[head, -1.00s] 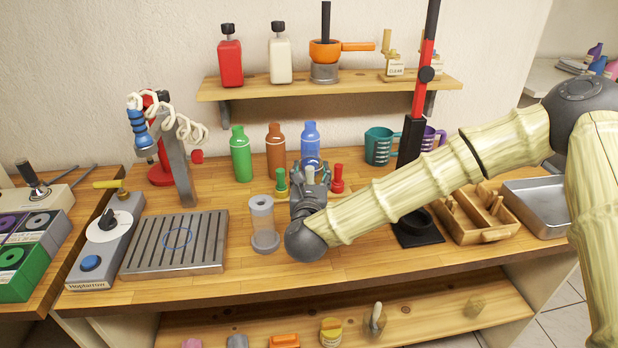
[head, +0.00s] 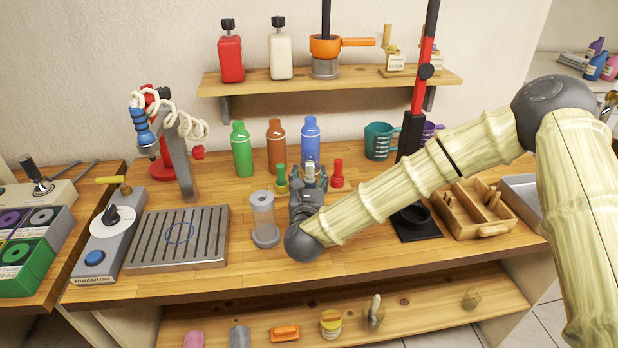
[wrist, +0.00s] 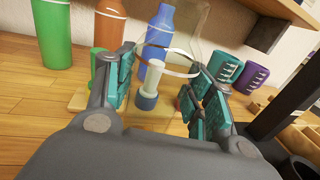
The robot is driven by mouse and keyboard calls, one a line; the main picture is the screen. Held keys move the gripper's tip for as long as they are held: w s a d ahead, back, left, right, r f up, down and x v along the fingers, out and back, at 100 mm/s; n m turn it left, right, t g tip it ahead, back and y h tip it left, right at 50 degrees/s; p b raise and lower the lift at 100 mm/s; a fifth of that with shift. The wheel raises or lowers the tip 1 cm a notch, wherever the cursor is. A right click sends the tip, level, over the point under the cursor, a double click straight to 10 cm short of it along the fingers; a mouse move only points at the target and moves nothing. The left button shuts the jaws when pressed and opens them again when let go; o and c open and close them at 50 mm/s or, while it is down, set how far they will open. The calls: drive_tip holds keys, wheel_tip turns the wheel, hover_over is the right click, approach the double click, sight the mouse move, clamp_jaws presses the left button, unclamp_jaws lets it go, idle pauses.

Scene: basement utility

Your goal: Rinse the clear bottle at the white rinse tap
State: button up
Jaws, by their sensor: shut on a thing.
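My gripper (head: 310,180) is shut on the clear bottle. In the wrist view, the bottle's see-through body (wrist: 186,38) with a pale band lies between the teal finger pads (wrist: 160,88). The bottle can hardly be made out in the head view. A white upright piece with a dark blue-grey base (wrist: 148,88) shows between the fingers, behind or through the bottle. It seems to be the white rinse tap, standing between a green one (head: 281,178) and a red one (head: 337,174). I cannot tell the gap between bottle and tap.
Green (head: 241,150), orange-brown (head: 275,146) and blue (head: 310,138) bottles stand behind. A slotted tray (head: 140,262) lies left; a black stand (head: 411,135) and wooden caddy (head: 480,228) are right.

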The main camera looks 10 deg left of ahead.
drive_tip(key=o, duration=1.2)
drive_tip(key=shift+o, duration=0.2)
drive_tip(key=shift+r+p, duration=0.25)
drive_tip(key=shift+p, duration=0.05)
drive_tip(key=s+d+b, duration=0.1)
drive_tip(key=s+b, duration=0.2)
drive_tip(key=s, duration=0.9)
drive_tip(key=shift+d, duration=0.2)
drive_tip(key=shift+f, duration=0.1)
drive_tip(key=shift+c, duration=0.2)
